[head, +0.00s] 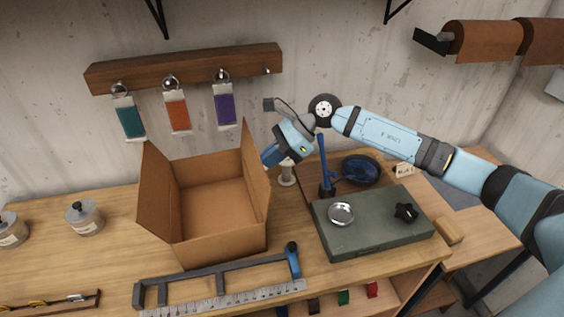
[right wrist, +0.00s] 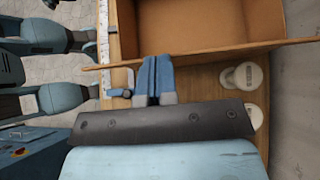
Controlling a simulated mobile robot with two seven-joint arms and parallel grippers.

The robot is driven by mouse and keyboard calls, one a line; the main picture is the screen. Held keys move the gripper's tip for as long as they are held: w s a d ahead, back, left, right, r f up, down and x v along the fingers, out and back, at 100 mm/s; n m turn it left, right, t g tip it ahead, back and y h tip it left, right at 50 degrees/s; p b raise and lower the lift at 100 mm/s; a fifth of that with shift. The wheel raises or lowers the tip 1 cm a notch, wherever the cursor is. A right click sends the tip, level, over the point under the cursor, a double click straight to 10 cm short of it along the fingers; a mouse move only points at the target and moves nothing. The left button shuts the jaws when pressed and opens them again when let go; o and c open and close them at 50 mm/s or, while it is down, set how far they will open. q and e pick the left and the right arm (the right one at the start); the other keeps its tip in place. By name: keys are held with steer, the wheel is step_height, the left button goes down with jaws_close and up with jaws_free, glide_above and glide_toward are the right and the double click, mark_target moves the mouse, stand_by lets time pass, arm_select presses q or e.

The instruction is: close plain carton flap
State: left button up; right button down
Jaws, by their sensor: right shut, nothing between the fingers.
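The plain carton (head: 222,247) stands on the workbench with its top open and its inside empty. Its left flap (head: 156,185) and right flap (head: 256,172) both stand up. My right gripper (head: 269,156) is shut and empty, just outside the right flap near its upper back part. In the right wrist view, the shut fingers (right wrist: 154,63) point toward the flap edge (right wrist: 215,52), with the carton's inside (right wrist: 200,22) beyond. I cannot tell whether they touch the flap. My left gripper is not in view.
Right of the carton are a green-grey slab (head: 375,230) with a small metal dish (head: 341,214) and black knob, and a blue upright tool (head: 323,165). Lidded pots (head: 84,215) stand left. Tagged samples hang from a wall rail (head: 190,66).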

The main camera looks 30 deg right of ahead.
steer(key=a+h, duration=0.1)
steer(key=a+r+h, duration=0.1)
steer(key=a+h, duration=0.1)
steer(key=shift+w+a+g, duration=0.1)
steer(key=shift+w+g, duration=0.05)
steer(key=shift+g, duration=0.15)
arm_select(q)
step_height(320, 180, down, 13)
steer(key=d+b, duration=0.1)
steer(key=b, duration=1.5)
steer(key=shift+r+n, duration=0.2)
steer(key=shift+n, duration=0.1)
arm_select(e)
steer(key=w+a+f+h, duration=0.2)
steer(key=a+f+h, duration=0.2)
steer(key=a+f, duration=0.6)
steer(key=a, duration=0.2)
steer(key=shift+w+a+f+g, duration=0.15)
steer(key=shift+w+a+g, duration=0.15)
steer(key=shift+a+g, duration=0.1)
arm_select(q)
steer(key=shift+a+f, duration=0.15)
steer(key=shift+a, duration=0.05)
arm_select(e)
steer(key=shift+s+f, duration=0.1)
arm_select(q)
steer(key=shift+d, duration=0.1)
